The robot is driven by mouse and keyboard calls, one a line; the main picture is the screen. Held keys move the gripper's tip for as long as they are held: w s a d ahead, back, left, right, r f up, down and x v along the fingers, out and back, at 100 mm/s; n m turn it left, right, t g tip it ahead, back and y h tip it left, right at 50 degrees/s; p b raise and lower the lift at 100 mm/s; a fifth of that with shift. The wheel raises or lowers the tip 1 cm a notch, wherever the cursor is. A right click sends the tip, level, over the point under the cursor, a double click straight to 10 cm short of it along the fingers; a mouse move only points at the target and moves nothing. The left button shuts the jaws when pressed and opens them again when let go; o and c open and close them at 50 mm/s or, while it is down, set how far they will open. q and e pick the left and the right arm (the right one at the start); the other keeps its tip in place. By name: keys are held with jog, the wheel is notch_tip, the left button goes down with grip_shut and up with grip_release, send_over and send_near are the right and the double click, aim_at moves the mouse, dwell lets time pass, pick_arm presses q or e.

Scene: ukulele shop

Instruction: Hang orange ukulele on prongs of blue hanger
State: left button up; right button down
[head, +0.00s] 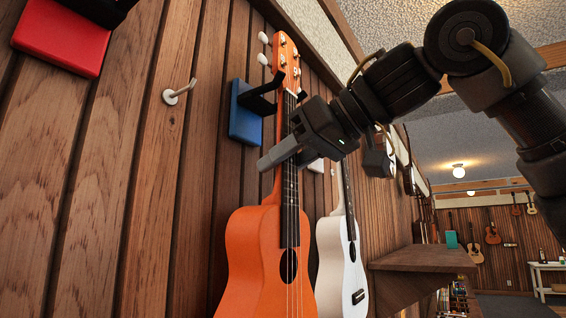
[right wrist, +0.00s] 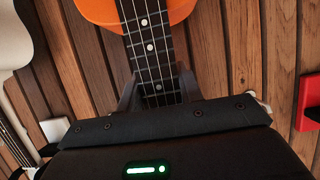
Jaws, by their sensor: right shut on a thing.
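The orange ukulele (head: 248,255) is upright, close to the wood wall, with its headstock (head: 286,62) at the top. The blue hanger (head: 245,118) is on the wall behind and left of the neck. Its black prong (head: 263,97) reaches out to the neck just below the headstock; a small dark tip shows on the neck's other side. I cannot tell whether the headstock rests on the prongs. My right gripper (head: 279,154) is shut on the neck below the hanger. The wrist view shows its fingers (right wrist: 158,92) on either side of the fretboard (right wrist: 149,45). My left gripper is out of view.
A white ukulele (head: 338,250) hangs close on the right. A red hanger (head: 62,38) is at the upper left, and a bare white hook (head: 180,92) sits between it and the blue one. A brown shelf (head: 420,262) juts out at the right.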

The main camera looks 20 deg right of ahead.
jog(key=c, duration=0.9)
grip_release()
jog(key=shift+o, duration=0.2)
jog(key=shift+s, duration=0.1)
jog(key=shift+s+d, duration=0.65)
jog(key=shift+s, duration=0.1)
jog(key=shift+s+d+r+b, duration=0.1)
jog(key=shift+s+d+b, duration=0.2)
jog(key=shift+s+d, duration=0.6)
jog(key=shift+a, duration=0.1)
